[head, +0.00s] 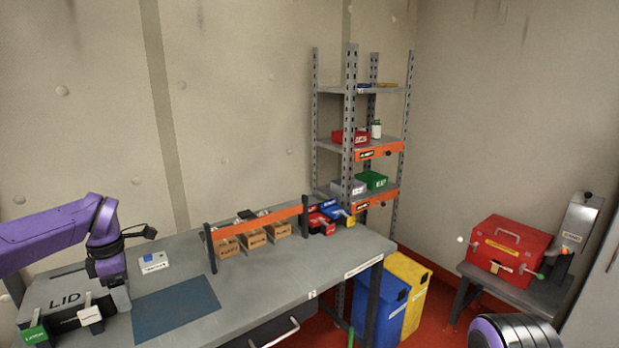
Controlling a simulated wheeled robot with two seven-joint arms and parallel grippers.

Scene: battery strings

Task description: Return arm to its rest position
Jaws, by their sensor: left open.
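My left arm is purple and comes in from the left in the head view, bent down at its wrist. A purple and black part of my own body shows at the bottom right. My right gripper is not in view.
The grey workbench (330,262) holds a blue mat (176,307), a small white device (154,262) and an orange-barred rack (280,217) with cardboard boxes. Blue (378,305) and yellow (407,290) bins stand beside it. A red case (507,250) sits on a side table. Shelves stand behind.

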